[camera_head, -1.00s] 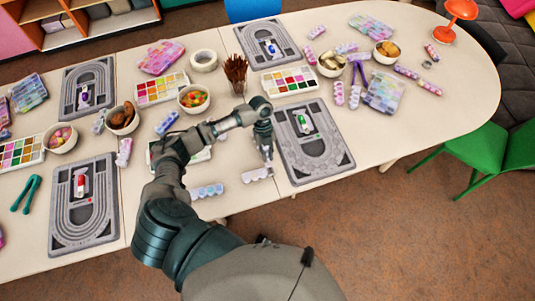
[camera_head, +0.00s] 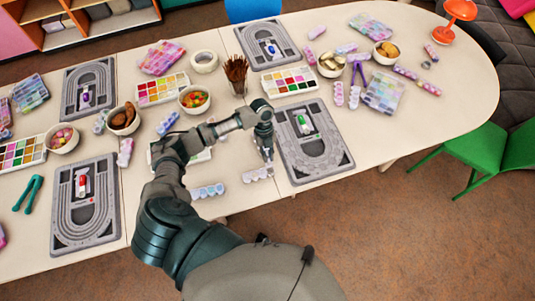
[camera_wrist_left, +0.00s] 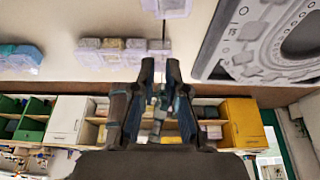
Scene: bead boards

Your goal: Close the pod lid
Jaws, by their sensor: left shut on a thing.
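My left gripper (camera_head: 267,158) points down at the table's front edge, beside a pale lilac pod strip (camera_head: 256,174) with several cells. In the left wrist view the gripper (camera_wrist_left: 160,65) has its fingers close together, at the right end of the pod strip (camera_wrist_left: 112,52). It is shut on the strip's end, though the fingers hide the exact contact. A pale lilac, clear-looking piece (camera_wrist_left: 167,7) shows at the top of the wrist view. I cannot tell whether it is the strip's raised lid. My right gripper is not in view.
A grey bead board (camera_head: 318,165) lies just right of the gripper. Another pod strip (camera_head: 208,191) lies to the left by the front edge. A paint box (camera_head: 203,156) is partly behind my arm. A bowl of colourful sweets (camera_head: 194,99) and a brush cup (camera_head: 237,75) stand farther back.

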